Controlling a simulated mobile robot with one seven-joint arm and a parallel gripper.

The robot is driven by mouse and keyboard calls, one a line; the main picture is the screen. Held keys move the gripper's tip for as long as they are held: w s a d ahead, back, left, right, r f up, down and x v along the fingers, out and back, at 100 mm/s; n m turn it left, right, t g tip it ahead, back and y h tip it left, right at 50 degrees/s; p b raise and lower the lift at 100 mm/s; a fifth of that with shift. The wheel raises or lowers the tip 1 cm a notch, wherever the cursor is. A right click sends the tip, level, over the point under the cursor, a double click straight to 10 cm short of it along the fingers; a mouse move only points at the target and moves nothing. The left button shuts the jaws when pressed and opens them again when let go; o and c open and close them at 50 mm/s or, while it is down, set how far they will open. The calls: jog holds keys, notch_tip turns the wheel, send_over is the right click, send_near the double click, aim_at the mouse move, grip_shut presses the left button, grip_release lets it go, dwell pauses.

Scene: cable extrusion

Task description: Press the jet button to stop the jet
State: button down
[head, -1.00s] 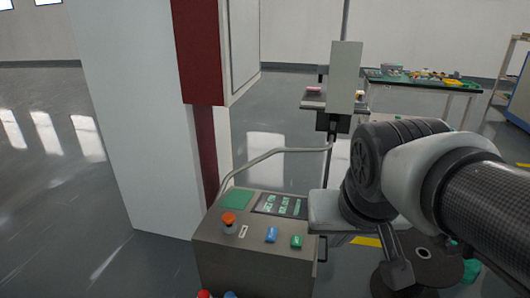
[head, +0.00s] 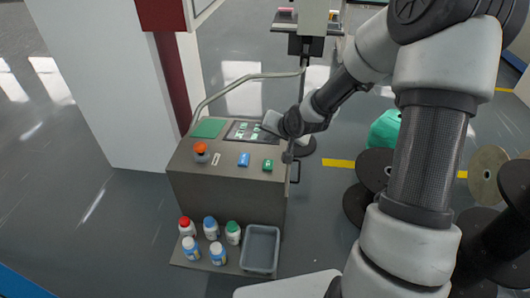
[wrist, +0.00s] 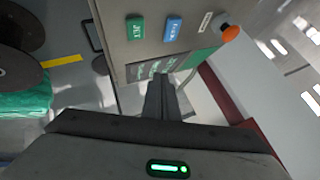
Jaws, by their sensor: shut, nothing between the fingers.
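The control box (head: 222,190) has a sloped panel with a blue button (head: 244,159), a green button (head: 268,165) and an orange-red knob (head: 200,150). In the wrist view, the green button (wrist: 135,28) bears small lettering that looks like JET; the blue button (wrist: 172,29) is beside it, its label unclear. My gripper (head: 264,127) is over the right end of the panel's screen (head: 240,131), behind the green button. In the wrist view its fingers (wrist: 164,78) are together and empty, pointing at the screen's edge, apart from both buttons.
A bent grey pipe (head: 240,77) rises behind the box. Several capped bottles (head: 211,228) and a grey tray (head: 261,248) sit on a low shelf in front. Dark cable spools (head: 368,190) stand at the right. A white and red cabinet (head: 100,80) stands behind left.

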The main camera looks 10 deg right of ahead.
jog(key=shift+w+f+t, duration=0.3)
jog(key=shift+w+f, duration=0.25)
jog(key=shift+f, duration=0.1)
jog(key=shift+f, duration=0.1)
jog(key=b, duration=0.7)
send_over(270, 166)
notch_tip(270, 166, down, 8)
jog(key=shift+s+r, duration=0.1)
jog(key=shift+r, duration=0.15)
jog(key=shift+f+b, duration=0.45)
jog(key=shift+f, duration=0.1)
jog(key=shift+f, duration=0.1)
dwell(0.7)
jog(key=shift+f, duration=0.3)
